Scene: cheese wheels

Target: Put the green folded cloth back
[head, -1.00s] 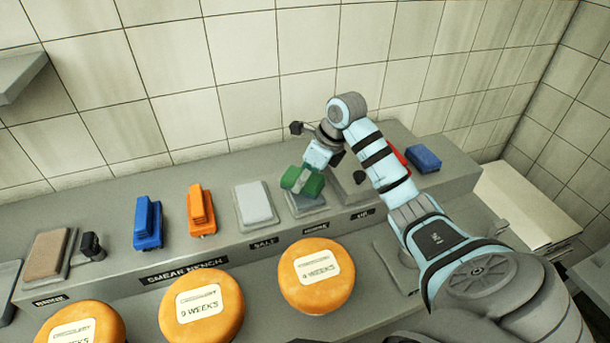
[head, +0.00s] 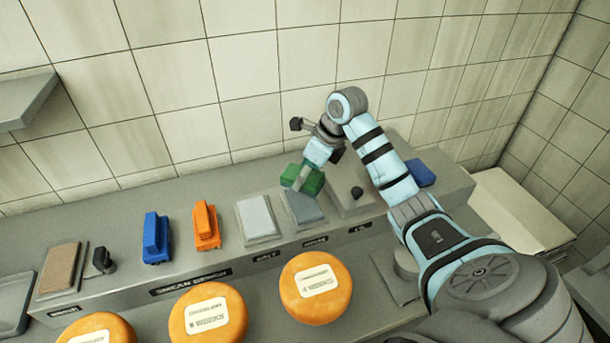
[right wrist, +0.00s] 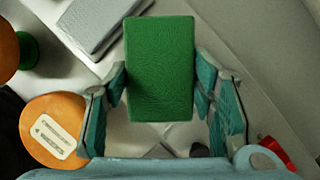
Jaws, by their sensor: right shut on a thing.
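The green folded cloth (head: 314,181) is held between the fingers of my right gripper (head: 303,178), at the back of the bench. In the head view it appears behind the slate-grey pad (head: 305,208); I cannot tell its height above the surface. In the right wrist view the cloth (right wrist: 160,68) fills the space between the two fingers of the right gripper (right wrist: 160,88), its broad face towards the camera. My left gripper is not in view.
The labelled grey bench ledge (head: 120,290) carries a brown pad (head: 60,270), blue brush (head: 156,238), orange brush (head: 206,227), light grey pad (head: 257,217) and black knob (head: 357,193). Orange cheese wheels (head: 316,310) stand in front. A blue block (head: 420,173) sits behind my right arm.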

